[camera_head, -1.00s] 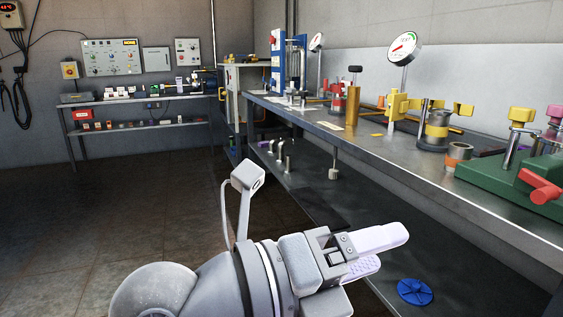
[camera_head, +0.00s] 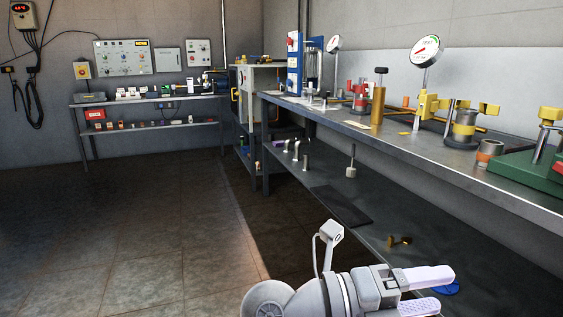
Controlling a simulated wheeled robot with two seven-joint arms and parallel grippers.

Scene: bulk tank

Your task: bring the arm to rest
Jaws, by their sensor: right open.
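My right gripper (camera_head: 436,291) is at the bottom right of the head view, with its two pale fingers pointing right. The fingers are apart, and nothing shows between them. The gripper is in front of the workbench's lower shelf (camera_head: 385,243), and a blue round part (camera_head: 447,288) shows partly hidden behind its fingertips. My left gripper is not in view.
The workbench top (camera_head: 350,130) runs along the right with gauges (camera_head: 425,52), yellow clamps (camera_head: 427,104) and a green block (camera_head: 520,171). A brass part (camera_head: 399,241) and a dark mat (camera_head: 341,206) lie on the lower shelf. The floor (camera_head: 140,235) at left is clear.

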